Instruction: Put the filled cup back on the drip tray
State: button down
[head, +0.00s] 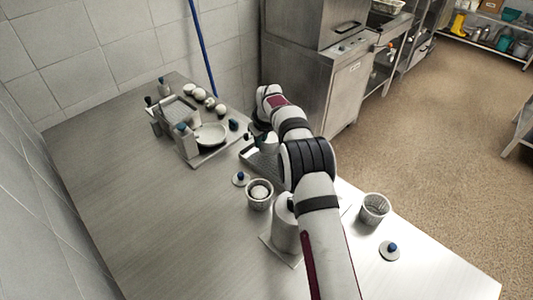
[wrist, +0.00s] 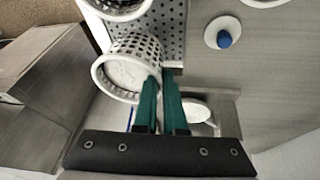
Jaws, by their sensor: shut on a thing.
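A white perforated cup (wrist: 118,72) with pale filling shows in the wrist view, tilted in the picture with its open mouth to the left. My gripper (wrist: 161,78) is shut on its wall at the rim, with green fingers. The perforated grey drip tray (wrist: 171,28) lies beyond the cup; it also shows in the head view (head: 259,162), partly covered by my arm. I cannot tell whether the cup touches the tray. A second perforated cup (wrist: 120,10) is cut off at the top of the wrist view, close to the held one.
A basket with a white ball inside (head: 259,193) and an empty-looking basket (head: 375,208) stand on the steel table (head: 150,220). A tray of bottles and a bowl (head: 210,135) stands at the back. The table's left is clear.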

notch_tip(320, 180, down, 4)
jog(key=shift+r, duration=0.25)
jog(key=c, duration=1)
grip_release()
jog(key=shift+f, duration=0.1)
